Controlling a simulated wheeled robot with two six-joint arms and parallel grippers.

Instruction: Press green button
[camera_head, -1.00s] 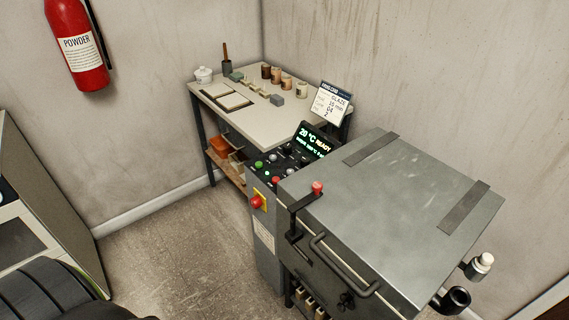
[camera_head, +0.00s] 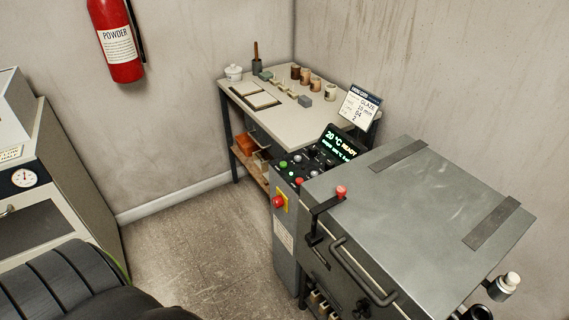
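The green button (camera_head: 283,164) is a small round button on the dark control panel (camera_head: 300,160) at the left side of the grey kiln (camera_head: 410,215). A red button (camera_head: 299,181) sits just below and right of it on the same panel. The display (camera_head: 340,143) beside it reads 20 °C and READY. A larger red button on a yellow plate (camera_head: 279,202) is on the front face below. Neither of my grippers is in view.
A worktable (camera_head: 290,122) with small pots stands behind the kiln. A fire extinguisher (camera_head: 119,40) hangs on the wall. A cabinet with a gauge (camera_head: 25,177) stands at left. The floor (camera_head: 195,235) between cabinet and kiln is clear.

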